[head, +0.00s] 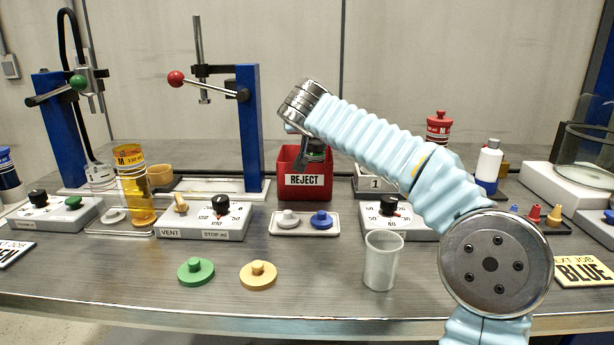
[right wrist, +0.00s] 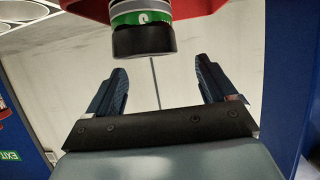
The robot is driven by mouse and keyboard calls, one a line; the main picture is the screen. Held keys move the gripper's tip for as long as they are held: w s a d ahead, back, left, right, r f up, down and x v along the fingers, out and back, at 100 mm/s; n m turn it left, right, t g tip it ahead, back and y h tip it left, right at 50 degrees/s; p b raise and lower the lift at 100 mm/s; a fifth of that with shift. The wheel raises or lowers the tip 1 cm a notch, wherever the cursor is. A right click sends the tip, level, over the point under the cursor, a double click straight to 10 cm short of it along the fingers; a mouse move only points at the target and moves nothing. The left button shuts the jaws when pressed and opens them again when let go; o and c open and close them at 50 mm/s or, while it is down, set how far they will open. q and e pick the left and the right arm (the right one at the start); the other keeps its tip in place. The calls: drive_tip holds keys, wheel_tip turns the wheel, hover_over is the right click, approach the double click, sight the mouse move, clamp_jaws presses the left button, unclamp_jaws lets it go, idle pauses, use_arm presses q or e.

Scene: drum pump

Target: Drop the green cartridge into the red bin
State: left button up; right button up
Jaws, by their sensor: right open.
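The red bin (head: 291,160), labelled REJECT, stands at the back middle of the bench. The green cartridge (head: 317,153) shows at the bin's mouth in the head view, partly hidden by my arm. In the right wrist view, the cartridge (right wrist: 143,30) has a black end and a green band, with the red bin (right wrist: 205,6) behind it. My right gripper (right wrist: 163,85) is open, with its two fingers apart and nothing between them; the cartridge shows beyond the tips. I cannot tell whether the cartridge is resting or falling. My left gripper is not in view.
A blue press stand (head: 250,125) is left of the bin. In front are a small tray (head: 305,232) with grey and blue caps, and a clear cup (head: 381,262). Green (head: 196,271) and yellow (head: 258,275) knobbed discs lie near the front edge.

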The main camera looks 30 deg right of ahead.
drive_tip(key=b+v, duration=0.1)
drive_tip(key=v, duration=1.2)
drive_tip(key=shift+s+a+b, duration=0.2)
drive_tip(key=shift+s+b, duration=0.1)
drive_tip(key=shift+b, duration=0.1)
